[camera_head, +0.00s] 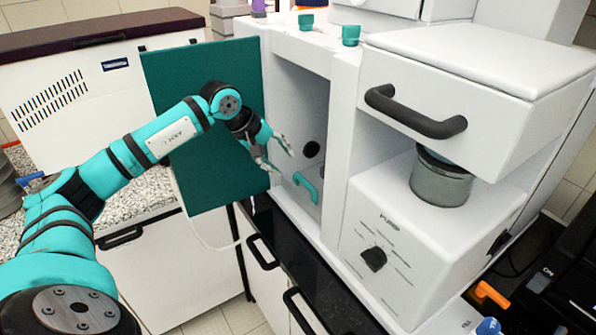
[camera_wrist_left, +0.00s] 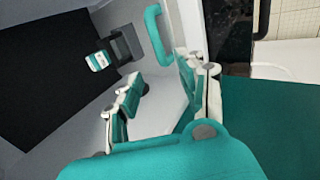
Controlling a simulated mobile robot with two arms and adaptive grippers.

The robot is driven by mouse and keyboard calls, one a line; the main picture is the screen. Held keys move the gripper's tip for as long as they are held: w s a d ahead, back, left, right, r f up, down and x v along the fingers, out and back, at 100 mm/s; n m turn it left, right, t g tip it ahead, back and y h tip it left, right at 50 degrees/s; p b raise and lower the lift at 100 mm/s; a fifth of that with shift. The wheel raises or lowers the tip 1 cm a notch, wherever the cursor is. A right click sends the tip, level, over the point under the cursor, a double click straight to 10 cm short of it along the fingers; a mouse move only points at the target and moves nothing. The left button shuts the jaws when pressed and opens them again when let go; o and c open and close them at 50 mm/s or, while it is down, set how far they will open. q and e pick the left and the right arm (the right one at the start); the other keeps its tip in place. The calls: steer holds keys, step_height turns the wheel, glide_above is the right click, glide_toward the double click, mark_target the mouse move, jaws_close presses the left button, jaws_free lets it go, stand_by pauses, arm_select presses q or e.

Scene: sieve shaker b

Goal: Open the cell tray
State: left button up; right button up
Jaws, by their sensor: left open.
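A teal C-shaped handle (camera_head: 308,187) sits low inside the open white cabinet; in the left wrist view it shows as a teal loop (camera_wrist_left: 158,35) just ahead of the fingers. It appears to be the cell tray's handle, but the tray itself cannot be made out clearly. My left gripper (camera_head: 280,154) is at the cabinet mouth, up and left of the handle. Its fingers (camera_wrist_left: 158,80) are apart, with nothing between them, and do not appear to touch the handle. My right gripper is not in view.
The cabinet's green door (camera_head: 207,80) stands open to the left, behind my left arm. A white machine with a black-handled drawer (camera_head: 450,90), metal pot (camera_head: 440,182) and knob (camera_head: 373,258) stands to the right. A black counter edge (camera_head: 290,250) runs below.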

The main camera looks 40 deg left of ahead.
mark_target(300, 178)
arm_select(q)
steer(key=p+x, duration=0.1)
steer(key=x, duration=0.4)
steer(key=shift+w+d+f+p, duration=0.2)
steer(key=shift+w+p, duration=0.05)
steer(key=shift+p, duration=0.1)
steer(key=x, duration=0.3)
steer(key=shift+f+p, duration=0.15)
steer(key=shift+p, duration=0.25)
steer(key=shift+w+f, duration=0.2)
steer(key=shift+f, duration=0.1)
steer(key=c, duration=0.5)
jaws_close()
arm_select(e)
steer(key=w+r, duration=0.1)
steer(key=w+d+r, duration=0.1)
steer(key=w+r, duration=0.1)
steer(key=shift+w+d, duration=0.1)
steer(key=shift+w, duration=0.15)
